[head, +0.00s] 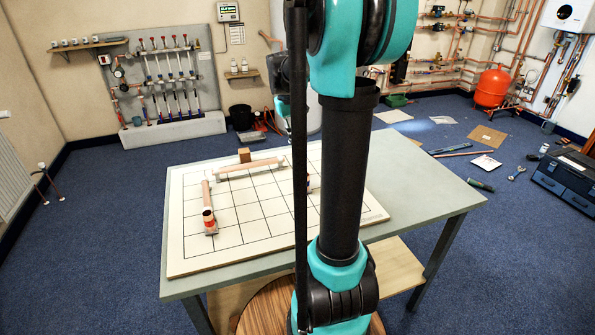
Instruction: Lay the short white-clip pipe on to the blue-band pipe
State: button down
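A copper pipe (249,165) with pale clips or ends lies across the back of the white gridded board (235,245). Another copper pipe (207,194) runs front to back on the board's left side, with a reddish fitting at its near end. A small pale and dark end of a thing (309,183) shows beside my arm, which hides the rest. No blue band can be made out, so I cannot tell which pipe is which. Part of my arm shows behind the dark column; my gripper's fingers cannot be seen.
The board lies on a grey-green table (430,190). A wooden block (244,155) stands behind the back pipe. The board's front middle looks clear. My arm hides much of its right side. A toolbox (566,180) and loose items lie on the floor at right.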

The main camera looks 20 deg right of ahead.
aim_at(298, 178)
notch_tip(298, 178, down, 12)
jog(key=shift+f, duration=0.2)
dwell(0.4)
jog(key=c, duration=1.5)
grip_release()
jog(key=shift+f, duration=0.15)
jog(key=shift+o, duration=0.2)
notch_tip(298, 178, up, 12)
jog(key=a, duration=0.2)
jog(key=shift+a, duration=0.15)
